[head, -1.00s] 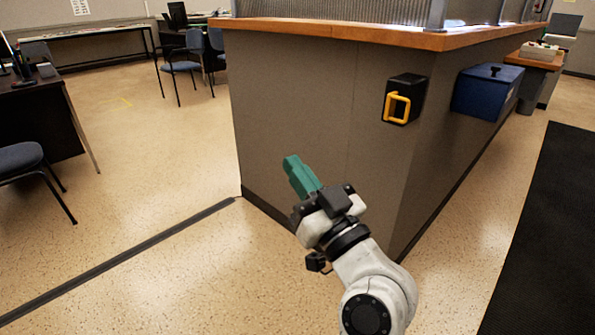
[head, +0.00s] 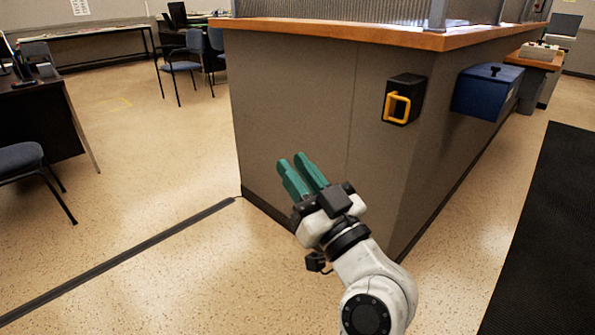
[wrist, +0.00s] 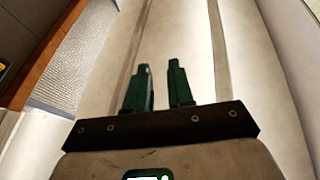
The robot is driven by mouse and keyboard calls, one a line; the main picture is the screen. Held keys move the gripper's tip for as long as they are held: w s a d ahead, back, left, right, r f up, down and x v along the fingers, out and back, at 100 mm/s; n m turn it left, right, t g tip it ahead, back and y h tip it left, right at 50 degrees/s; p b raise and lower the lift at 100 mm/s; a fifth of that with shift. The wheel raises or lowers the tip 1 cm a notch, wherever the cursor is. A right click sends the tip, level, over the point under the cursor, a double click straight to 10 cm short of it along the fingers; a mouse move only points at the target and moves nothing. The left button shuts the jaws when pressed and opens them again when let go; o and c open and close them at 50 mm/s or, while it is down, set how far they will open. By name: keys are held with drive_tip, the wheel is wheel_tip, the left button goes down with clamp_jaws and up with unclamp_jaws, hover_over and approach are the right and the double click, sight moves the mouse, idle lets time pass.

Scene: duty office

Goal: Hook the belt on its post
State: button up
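A black belt box with a yellow handle (head: 398,106) is fixed to the grey counter wall, near its corner, right of centre in the head view. The belt appears to be wound inside it, and no belt is stretched out. My gripper (head: 293,164) is open and empty, with its two green fingers apart. It is to the left of the belt box and lower in the picture, not touching it. The open fingers also show in the wrist view (wrist: 160,80). I see no post that I can make out in either view.
The grey counter (head: 290,110) with a wooden top fills the middle. A blue box (head: 487,92) hangs on its right side. A black floor strip (head: 130,255) lies at lower left and a dark mat (head: 545,240) at right. Chairs (head: 180,68) stand at the back left.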

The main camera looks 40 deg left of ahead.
drive_tip(key=shift+o, duration=1.1)
drive_tip(key=shift+d+f, duration=0.1)
drive_tip(key=v, duration=1)
drive_tip(key=shift+d+b, duration=0.3)
drive_tip(key=shift+b, duration=0.05)
drive_tip(key=shift+s, duration=0.1)
drive_tip(key=shift+c, duration=0.6)
